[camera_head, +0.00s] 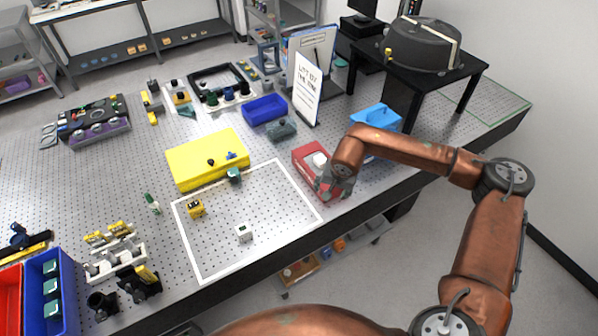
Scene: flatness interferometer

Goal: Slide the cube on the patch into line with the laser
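The patch is a white-outlined rectangle (215,278) on the perforated table. A small white cube (243,233) with a dark mark on its top stands inside it, near the front edge. A small yellow-and-black part (195,208) stands at the patch's left side, and a dark green part (234,175) near its back edge. I cannot tell which thing is the laser. My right gripper (326,188) hangs beside the front of a red box (310,153), right of the patch and apart from the white cube. Its fingers are too small and dark to read. My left gripper is out of view.
A yellow case (195,167) lies behind the patch. A blue bin (265,109), a white sign (307,90) and a blue box (376,117) stand farther back. Black and white mounts (115,262) and a blue tray (46,268) stand at left. The patch's middle is mostly clear.

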